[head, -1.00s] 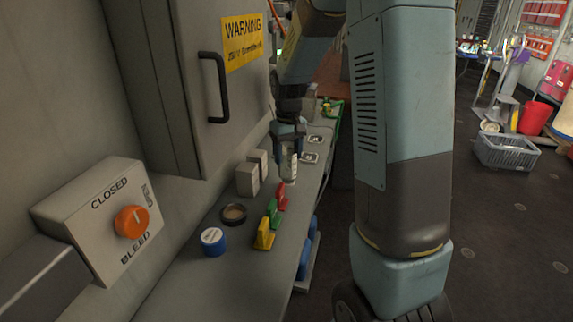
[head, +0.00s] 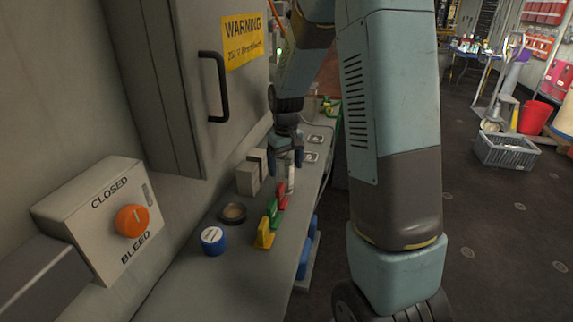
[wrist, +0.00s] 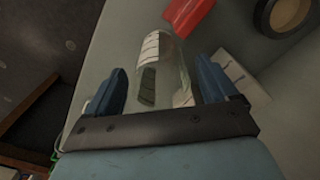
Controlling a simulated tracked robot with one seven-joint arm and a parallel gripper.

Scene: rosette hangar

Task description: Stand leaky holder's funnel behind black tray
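My gripper (head: 287,168) is low over the bench, its two blue fingers on either side of a clear glass cylinder with a white-and-dark label (head: 291,180). In the wrist view my gripper (wrist: 162,88) shows gaps between the fingers and the glass cylinder (wrist: 165,65), so it looks open. A round black dish with a brown inside (head: 233,213) lies nearer on the bench; it also shows in the wrist view (wrist: 285,12). It is the only black tray-like thing I make out. I cannot pick out a funnel or a leaky holder for certain.
Red (head: 282,196), green (head: 272,210) and yellow (head: 264,234) pieces stand in a row near the bench edge. A blue-sided round tub (head: 213,240) and pale grey blocks (head: 248,179) stand nearby. A cabinet (head: 215,120) overhangs the wall side.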

